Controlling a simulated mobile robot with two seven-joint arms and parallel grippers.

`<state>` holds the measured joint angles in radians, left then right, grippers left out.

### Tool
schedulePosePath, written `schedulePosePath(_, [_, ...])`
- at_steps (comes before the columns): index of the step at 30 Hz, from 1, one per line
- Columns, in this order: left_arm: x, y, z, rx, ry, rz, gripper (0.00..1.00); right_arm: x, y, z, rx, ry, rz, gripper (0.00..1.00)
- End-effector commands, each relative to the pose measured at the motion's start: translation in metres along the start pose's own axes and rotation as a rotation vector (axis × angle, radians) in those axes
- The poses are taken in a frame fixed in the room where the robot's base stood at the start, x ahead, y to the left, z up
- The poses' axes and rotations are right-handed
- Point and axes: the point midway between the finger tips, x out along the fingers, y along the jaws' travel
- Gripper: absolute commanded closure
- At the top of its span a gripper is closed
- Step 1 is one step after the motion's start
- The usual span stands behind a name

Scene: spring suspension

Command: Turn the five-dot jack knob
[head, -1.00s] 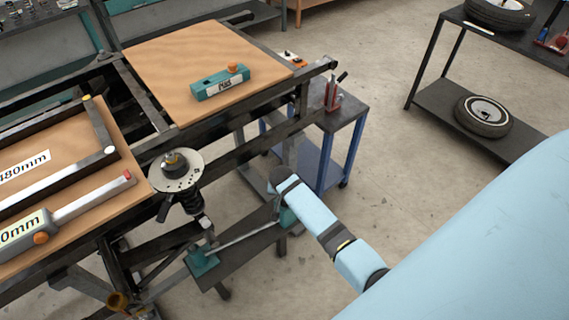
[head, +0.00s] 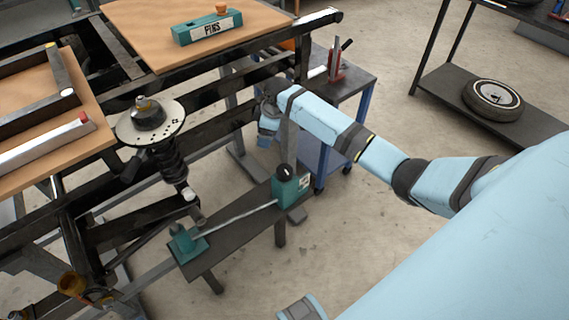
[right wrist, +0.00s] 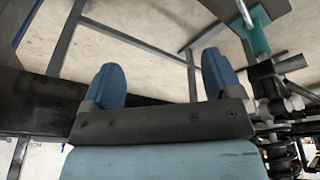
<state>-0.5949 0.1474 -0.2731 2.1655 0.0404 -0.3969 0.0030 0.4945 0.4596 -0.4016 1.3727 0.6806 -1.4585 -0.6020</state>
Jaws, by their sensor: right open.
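A teal jack block (head: 290,190) stands at the right end of a dark low bench in the head view. A round black knob (head: 283,171) sits on its top, and a small pale marked plate is on its right side; its dots are too small to count. A second teal block (head: 187,243) stands at the bench's left end, and a thin rod runs between them. My right gripper (head: 266,138) is above and slightly left of the knob in the picture, apart from it. In the right wrist view its blue fingers (right wrist: 160,85) are spread and empty. My left gripper is not in view.
The spring strut with its round plate (head: 151,122) stands left of the bench, on the dark frame. A blue-legged cart (head: 345,92) with a red tool stands behind my right arm. Floor right of the bench is open.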

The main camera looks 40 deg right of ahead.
Motion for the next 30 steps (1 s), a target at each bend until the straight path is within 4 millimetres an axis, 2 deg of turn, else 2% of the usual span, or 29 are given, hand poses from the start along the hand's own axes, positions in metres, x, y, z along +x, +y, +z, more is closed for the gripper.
schedulePosePath(1, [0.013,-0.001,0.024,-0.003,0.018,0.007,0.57,0.015,0.007,0.011,-0.138,-0.006,-0.034,0.16])
schedulePosePath(6, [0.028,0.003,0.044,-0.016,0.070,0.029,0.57,0.012,0.013,0.037,-0.607,0.017,-0.201,0.16])
schedulePosePath(12, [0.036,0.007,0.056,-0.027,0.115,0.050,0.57,0.000,0.012,0.069,-0.994,0.100,-0.364,0.16])
schedulePosePath(16, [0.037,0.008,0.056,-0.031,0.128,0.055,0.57,-0.007,0.011,0.079,-1.106,0.141,-0.413,0.16])
schedulePosePath(20, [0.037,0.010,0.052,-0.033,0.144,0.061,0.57,-0.005,0.007,0.081,-1.136,0.155,-0.427,0.16])
schedulePosePath(23, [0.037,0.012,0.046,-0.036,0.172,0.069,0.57,0.007,0.001,0.082,-1.135,0.155,-0.429,0.16])
schedulePosePath(30, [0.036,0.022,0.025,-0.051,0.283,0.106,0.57,0.055,-0.019,0.087,-1.132,0.155,-0.428,0.16])
